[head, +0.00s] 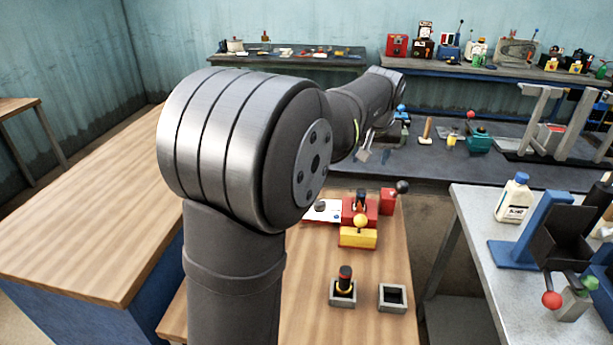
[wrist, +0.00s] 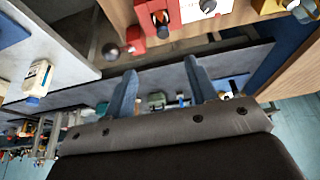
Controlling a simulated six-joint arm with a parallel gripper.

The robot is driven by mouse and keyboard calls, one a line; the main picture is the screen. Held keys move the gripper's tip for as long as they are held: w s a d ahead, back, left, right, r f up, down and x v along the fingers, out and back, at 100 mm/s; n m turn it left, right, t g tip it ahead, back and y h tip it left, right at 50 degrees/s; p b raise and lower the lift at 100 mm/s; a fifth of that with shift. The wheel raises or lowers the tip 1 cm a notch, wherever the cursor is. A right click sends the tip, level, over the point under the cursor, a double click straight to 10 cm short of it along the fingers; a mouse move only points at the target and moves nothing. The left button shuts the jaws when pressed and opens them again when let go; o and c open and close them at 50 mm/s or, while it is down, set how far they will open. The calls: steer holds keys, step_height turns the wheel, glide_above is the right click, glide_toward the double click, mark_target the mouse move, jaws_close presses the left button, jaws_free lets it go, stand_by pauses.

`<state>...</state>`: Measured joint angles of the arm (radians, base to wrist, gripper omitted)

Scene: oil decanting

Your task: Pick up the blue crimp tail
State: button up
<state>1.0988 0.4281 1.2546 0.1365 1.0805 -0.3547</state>
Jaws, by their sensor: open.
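I cannot make out for certain which thing is the blue crimp tail. A small blue-topped thing (head: 401,108) stands on the dark bench, just right of my wrist in the head view. My gripper (head: 363,157) is above the near edge of that bench, partly hidden by my arm. In the wrist view its two fingers (wrist: 160,70) are spread apart with nothing held between them. Small blurred items, one of them a green thing (wrist: 156,99), show beyond the fingers, too small to tell apart.
A wooden table holds a red block (head: 359,210), a yellow block (head: 358,238) and two grey square holders, the right one (head: 392,298) empty. A hammer (head: 426,130) and a teal device (head: 479,144) are on the dark bench. A white bottle (head: 514,198) stands at right.

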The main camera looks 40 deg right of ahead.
steer(key=m+g+h, duration=0.1)
steer(key=m+g, duration=0.1)
steer(key=m, duration=0.5)
glide_toward(360, 192)
steer(key=x, duration=0.6)
steer(key=shift+w+d, duration=0.1)
steer(key=shift+w, duration=0.15)
steer(key=shift+s+x, duration=0.15)
steer(key=shift+x, duration=1.15)
steer(key=shift+s+x, duration=0.1)
steer(key=shift+x, duration=1.25)
jaws_close()
